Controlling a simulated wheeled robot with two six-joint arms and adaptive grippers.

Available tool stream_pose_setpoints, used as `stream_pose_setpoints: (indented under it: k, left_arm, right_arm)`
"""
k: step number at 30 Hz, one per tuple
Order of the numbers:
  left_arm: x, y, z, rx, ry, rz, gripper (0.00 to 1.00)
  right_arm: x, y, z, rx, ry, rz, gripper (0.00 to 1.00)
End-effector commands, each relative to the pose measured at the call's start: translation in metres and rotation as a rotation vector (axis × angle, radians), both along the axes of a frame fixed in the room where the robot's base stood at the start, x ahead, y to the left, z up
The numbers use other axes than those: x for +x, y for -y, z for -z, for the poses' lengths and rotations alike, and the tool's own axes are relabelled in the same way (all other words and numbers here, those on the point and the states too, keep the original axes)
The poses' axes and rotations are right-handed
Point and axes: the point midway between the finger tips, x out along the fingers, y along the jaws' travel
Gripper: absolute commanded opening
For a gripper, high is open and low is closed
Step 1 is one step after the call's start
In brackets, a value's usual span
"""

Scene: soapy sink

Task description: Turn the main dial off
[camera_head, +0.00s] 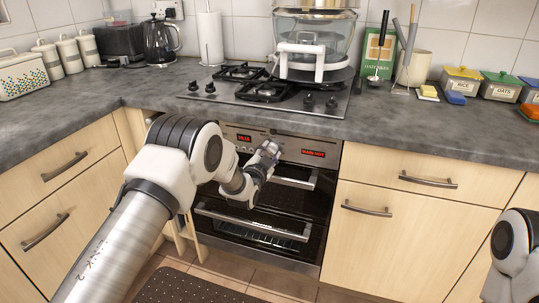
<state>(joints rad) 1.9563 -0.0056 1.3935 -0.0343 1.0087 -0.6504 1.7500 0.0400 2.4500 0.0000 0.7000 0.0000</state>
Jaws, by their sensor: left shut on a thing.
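The oven (318,178) is built in under the counter, with a control panel (290,146) across its top. The panel carries a small red display (244,138) at left and a wider red display (313,153) at right. My left gripper (268,153) reaches the middle of this panel, between the displays, and is shut on the main dial. The fingers hide the dial, so I cannot see which way it points. My right gripper is out of view; only part of my right arm shows at the lower right edge.
Below the panel are oven door handles (292,177). Above is a gas hob (255,85) with black knobs and a large clear pot appliance (312,45). Wooden drawers (428,180) flank the oven. A dark mat (185,288) lies on the tiled floor.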

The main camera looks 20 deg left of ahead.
Motion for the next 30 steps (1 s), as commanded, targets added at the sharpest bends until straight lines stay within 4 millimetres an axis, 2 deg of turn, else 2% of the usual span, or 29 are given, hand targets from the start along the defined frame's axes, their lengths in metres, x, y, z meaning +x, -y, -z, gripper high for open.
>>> stream_pose_setpoints:
  k: [30]
  left_arm:
    - [0.0, 0.0, 0.002, -0.963, -0.036, -0.001, 0.04]
  right_arm:
    - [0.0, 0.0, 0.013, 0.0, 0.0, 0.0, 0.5]
